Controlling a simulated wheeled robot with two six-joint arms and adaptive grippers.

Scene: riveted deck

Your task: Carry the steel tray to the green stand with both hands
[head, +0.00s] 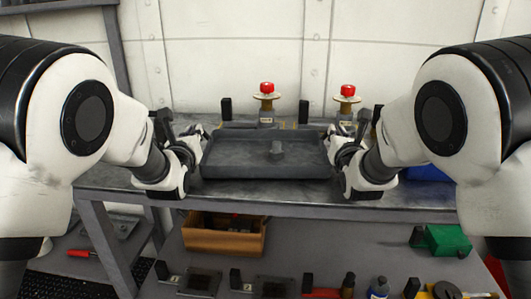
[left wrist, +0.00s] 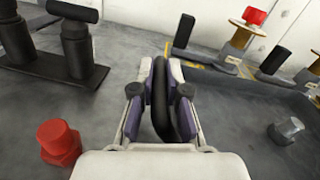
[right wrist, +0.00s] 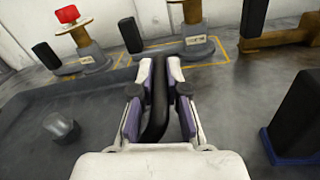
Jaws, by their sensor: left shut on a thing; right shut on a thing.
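The steel tray (head: 225,167) is a dark grey, low-rimmed tray at the middle of the bench in the head view. A small grey lump (head: 277,149) stands in it and also shows in the left wrist view (left wrist: 286,131) and right wrist view (right wrist: 62,128). My left gripper (head: 197,143) is shut on the tray's left black handle (left wrist: 161,100). My right gripper (head: 336,145) is shut on its right black handle (right wrist: 157,100). The tray looks level; I cannot tell whether it touches the bench. No green stand is clearly recognisable.
Two red-topped fixtures (head: 267,100) (head: 347,100) stand behind the tray against the wall. A blue bin (head: 428,173) is at right on the bench (head: 270,196). Below are a wooden box (head: 222,240) and a green box (head: 445,239). A red object (left wrist: 58,141) stands left of the tray.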

